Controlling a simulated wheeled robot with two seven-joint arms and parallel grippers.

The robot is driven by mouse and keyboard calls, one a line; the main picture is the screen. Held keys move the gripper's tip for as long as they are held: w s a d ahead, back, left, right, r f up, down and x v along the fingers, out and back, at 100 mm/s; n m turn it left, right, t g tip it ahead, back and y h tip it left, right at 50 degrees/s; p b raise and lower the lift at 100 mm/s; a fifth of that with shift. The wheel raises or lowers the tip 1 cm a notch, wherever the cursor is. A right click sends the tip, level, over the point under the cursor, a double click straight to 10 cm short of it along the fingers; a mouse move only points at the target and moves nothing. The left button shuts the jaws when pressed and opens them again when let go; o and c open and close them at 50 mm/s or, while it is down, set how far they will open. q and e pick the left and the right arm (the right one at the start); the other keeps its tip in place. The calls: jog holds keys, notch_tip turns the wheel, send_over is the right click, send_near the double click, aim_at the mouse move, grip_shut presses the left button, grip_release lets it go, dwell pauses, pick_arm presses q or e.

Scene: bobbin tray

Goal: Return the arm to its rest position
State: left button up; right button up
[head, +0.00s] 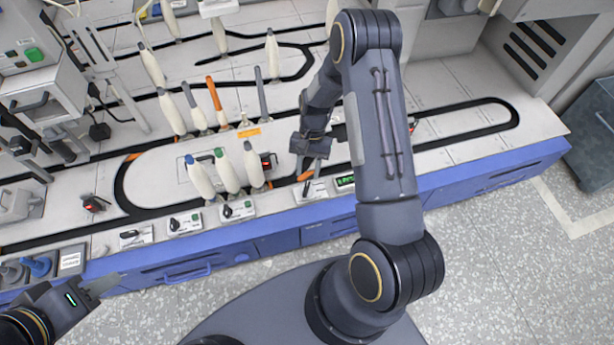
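My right arm (380,130) reaches from my base over the front edge of the workbench and bends down. Its gripper (311,178) is low over the bench, beside a small panel with a green display (345,181). An orange piece shows at the fingertips, and I cannot tell whether it is held or lies behind. My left gripper (103,287) is at the lower left, in front of the bench's blue edge, apart from the bobbins. Its fingers overlap in this view, and nothing shows in them.
White bobbins (228,172) stand on the bench in several places, some on coloured pegs. Small switch panels (186,222) line the front edge. A grey machine box (45,90) stands at left. A dark bin (592,140) is at right. Speckled floor (510,260) is clear at lower right.

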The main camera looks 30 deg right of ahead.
jog(key=shift+v, duration=1.1)
